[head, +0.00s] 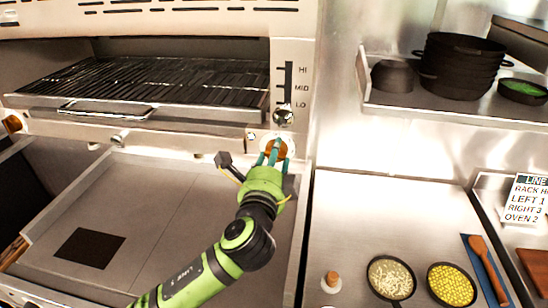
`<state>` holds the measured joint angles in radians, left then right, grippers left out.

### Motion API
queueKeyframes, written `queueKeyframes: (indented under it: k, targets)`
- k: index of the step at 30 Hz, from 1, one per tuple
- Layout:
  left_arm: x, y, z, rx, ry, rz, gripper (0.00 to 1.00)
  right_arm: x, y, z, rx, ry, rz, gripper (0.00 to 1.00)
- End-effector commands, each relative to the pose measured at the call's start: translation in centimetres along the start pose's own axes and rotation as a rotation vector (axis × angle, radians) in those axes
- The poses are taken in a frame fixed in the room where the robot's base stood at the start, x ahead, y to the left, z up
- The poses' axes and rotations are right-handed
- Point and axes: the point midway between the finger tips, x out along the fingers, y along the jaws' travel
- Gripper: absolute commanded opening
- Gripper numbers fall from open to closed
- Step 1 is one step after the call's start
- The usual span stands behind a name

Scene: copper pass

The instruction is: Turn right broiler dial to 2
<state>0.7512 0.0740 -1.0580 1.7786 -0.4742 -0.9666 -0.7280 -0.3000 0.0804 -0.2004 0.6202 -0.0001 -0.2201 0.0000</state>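The right broiler dial (277,147) is a round copper-coloured knob at the right end of the broiler's front rail. My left gripper (274,154) has its teal fingertips at the dial, overlapping its lower part. Whether they grip it cannot be told. The fingers hide much of the dial's face, and no setting can be read. Another copper knob (13,123) shows at the far left end of the rail. My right gripper is not in view.
A rack-height slider (284,116) sits just above the dial, near LO. The broiler rack (150,82) has a front handle. A flat griddle (150,200) lies below. A line card (527,200) stands at right. Pots (460,65) sit on a shelf; food bowls (452,285) stand on the counter.

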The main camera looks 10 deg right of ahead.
Motion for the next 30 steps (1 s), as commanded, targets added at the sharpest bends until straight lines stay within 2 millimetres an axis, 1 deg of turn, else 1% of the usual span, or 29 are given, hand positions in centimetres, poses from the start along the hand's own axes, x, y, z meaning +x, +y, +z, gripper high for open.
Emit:
queueKeyframes:
  k: [9,10,11,12,23,26,30]
  targets:
    - [0.0,-0.1,0.1,0.0,-0.001,-0.001,0.14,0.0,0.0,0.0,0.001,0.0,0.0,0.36]
    - [0.0,-0.1,0.1,0.0,-0.001,-0.001,0.54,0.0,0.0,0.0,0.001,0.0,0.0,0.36]
    - [0.0,-0.1,0.1,0.0,-0.001,-0.001,0.66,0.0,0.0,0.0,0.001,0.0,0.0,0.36]
    - [0.0,-0.1,0.1,0.0,-0.001,0.0,0.71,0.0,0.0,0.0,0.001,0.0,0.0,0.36]
    - [-0.2,0.0,0.0,-0.001,0.0,0.0,0.71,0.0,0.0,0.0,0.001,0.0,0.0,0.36]
    - [-0.9,0.0,0.0,-0.002,0.001,0.0,0.71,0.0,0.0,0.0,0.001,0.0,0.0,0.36]
    - [-3.2,0.1,0.0,-0.003,0.002,0.0,0.71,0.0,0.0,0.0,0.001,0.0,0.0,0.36]
